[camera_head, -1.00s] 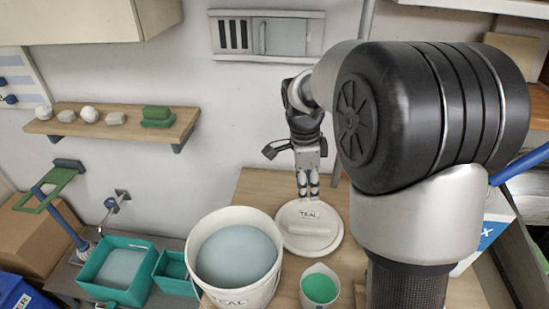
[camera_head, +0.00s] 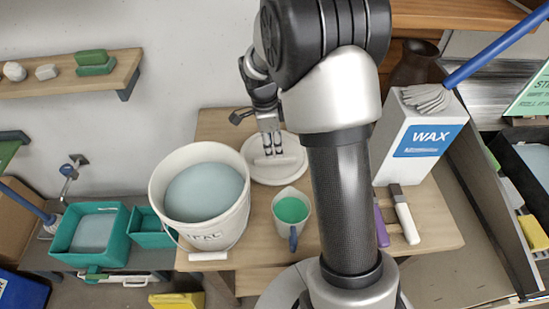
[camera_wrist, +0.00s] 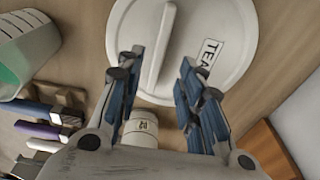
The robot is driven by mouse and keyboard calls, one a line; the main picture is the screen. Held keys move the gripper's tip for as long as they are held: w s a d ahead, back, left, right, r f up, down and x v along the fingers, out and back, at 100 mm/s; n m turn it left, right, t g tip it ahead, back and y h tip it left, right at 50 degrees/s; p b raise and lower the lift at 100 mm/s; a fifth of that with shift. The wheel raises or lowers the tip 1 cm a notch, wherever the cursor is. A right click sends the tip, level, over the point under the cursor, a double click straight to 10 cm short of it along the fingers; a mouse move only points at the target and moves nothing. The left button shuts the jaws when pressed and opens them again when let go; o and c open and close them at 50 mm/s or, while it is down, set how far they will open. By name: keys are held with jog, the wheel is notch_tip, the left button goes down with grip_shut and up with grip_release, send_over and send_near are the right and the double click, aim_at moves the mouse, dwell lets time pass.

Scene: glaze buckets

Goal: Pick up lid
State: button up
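My gripper (camera_head: 273,152) is over the lid. In the wrist view my gripper (camera_wrist: 158,65) is open, its blue-padded fingers apart with nothing held between them. The handle's lower end lies ahead of the gap between the fingertips. I cannot tell how high the fingertips are above the lid.
A white bucket (camera_head: 240,215) of pale blue glaze stands left of the lid. A cup of green liquid (camera_head: 291,210) stands in front. A WAX box (camera_head: 390,150) and handled tools (camera_head: 405,215) are to the right. A small white labelled container (camera_wrist: 140,129) shows below the lid.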

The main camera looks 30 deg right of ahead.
aim_at(275, 157)
jog(key=shift+s+d+f+b, duration=0.1)
jog(key=shift+f+b, duration=0.4)
jog(key=shift+f, duration=0.75)
jog(key=shift+s+f+b, duration=0.1)
jog(key=shift+f+b, duration=0.4)
jog(key=shift+f, duration=0.75)
jog(key=shift+f, duration=0.15)
grip_shut()
